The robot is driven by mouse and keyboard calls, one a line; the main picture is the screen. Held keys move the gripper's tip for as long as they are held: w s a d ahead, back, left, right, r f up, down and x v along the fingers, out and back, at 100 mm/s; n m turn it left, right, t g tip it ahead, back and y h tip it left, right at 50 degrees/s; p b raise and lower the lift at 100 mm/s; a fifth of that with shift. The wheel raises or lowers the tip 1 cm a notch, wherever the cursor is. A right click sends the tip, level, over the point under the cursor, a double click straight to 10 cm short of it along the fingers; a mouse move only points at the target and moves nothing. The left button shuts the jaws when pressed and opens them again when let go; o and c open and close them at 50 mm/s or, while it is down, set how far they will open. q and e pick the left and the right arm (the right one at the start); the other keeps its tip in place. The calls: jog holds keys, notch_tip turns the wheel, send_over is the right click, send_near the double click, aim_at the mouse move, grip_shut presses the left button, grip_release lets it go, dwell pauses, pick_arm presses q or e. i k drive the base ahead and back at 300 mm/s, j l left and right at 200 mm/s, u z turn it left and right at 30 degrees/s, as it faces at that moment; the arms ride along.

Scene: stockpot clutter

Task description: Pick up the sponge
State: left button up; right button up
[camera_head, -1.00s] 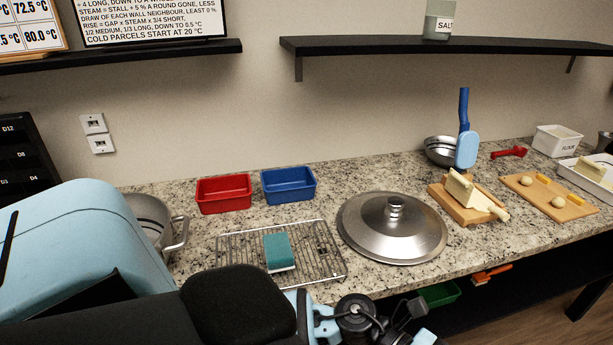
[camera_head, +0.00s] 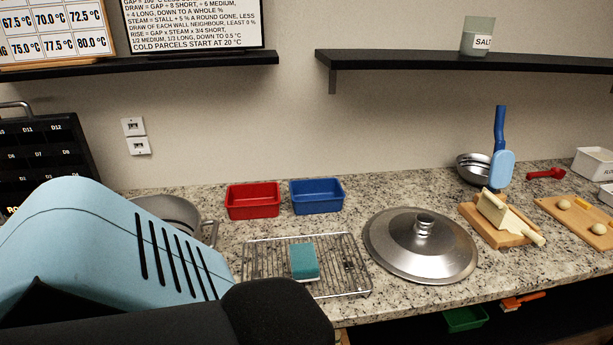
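The sponge (camera_head: 304,261) is teal on top with a pale lower layer. It lies on a wire cooling rack (camera_head: 262,266) on the granite counter, left of a large metal lid. Nothing touches the sponge except the rack beneath it. My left arm fills the lower left of the view and hides part of the counter and a metal pot. Neither gripper's fingers show in the head view now.
A red bin (camera_head: 253,201) and a blue bin (camera_head: 317,196) stand behind the rack. The metal lid (camera_head: 420,246) lies to its right. A metal pot (camera_head: 172,212) stands at left. A cutting board with a pale block (camera_head: 500,218) is farther right.

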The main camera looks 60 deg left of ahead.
aim_at(305, 266)
jog(key=u, duration=0.5)
jog(key=l+u, duration=0.15)
jog(key=u, duration=0.35)
jog(key=l+u, duration=0.1)
jog(key=u, duration=0.4)
jog(key=l+u, duration=0.15)
jog(key=u, duration=0.3)
jog(key=i, duration=0.05)
